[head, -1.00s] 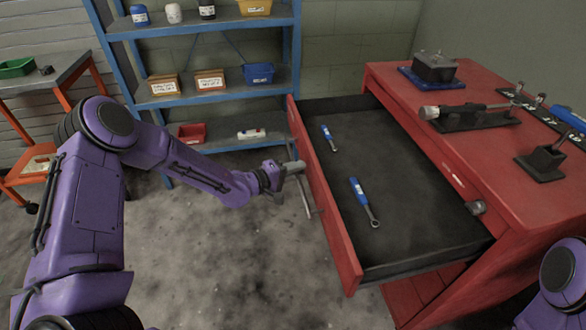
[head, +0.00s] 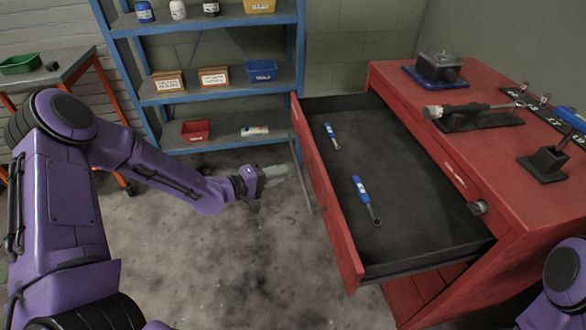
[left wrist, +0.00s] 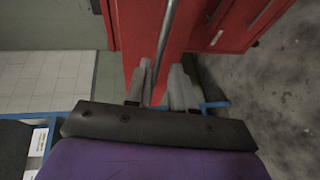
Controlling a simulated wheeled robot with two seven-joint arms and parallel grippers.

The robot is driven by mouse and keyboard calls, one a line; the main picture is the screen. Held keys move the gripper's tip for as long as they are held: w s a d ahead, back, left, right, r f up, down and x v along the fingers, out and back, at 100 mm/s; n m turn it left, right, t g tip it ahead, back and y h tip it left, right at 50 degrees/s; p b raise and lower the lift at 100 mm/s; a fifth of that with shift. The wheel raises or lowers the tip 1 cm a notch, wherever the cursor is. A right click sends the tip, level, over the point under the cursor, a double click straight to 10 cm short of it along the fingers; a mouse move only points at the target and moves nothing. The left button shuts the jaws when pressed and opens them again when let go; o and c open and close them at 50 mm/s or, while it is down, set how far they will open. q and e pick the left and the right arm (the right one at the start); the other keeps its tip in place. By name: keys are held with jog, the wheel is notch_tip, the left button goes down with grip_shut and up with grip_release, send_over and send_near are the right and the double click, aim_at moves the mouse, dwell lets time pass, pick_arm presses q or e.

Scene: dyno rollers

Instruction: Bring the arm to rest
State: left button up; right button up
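My left gripper (head: 276,174) is left of the open drawer (head: 400,255), at the height of its front, a short way from the drawer's bar handle (head: 303,178). In the left wrist view its two grey fingers (left wrist: 160,82) stand apart with nothing held, and the handle (left wrist: 169,35) shows beyond and between them. The drawer is pulled out of the red cabinet (head: 480,165). It holds two blue-handled tools, a smaller one (head: 331,136) at the back and a wrench-like one (head: 365,200) in the middle. My right gripper is out of view.
A blue shelf rack (head: 215,97) with boxes and bins stands behind the left arm. A grey-topped bench (head: 62,75) is at far left. Fixtures, including a clamp-like tool (head: 475,112), stand on the cabinet top. The floor left of the drawer is clear.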

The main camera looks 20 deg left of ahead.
pick_arm(q)
jog(key=v, duration=0.3)
dwell(0.5)
jog(key=s+f+m+g+y, duration=0.1)
jog(key=s+f+g+y, duration=0.4)
jog(key=s+f+y, duration=0.7)
jog(key=s+f+m+g, duration=0.1)
jog(key=s+f+g, duration=0.1)
jog(key=s+f, duration=0.3)
jog(key=s+f+m+g, duration=0.2)
jog(key=s+f+g, duration=0.1)
jog(key=s, duration=1.1)
jog(key=shift+a+f, duration=0.15)
jog(key=shift+f, duration=0.7)
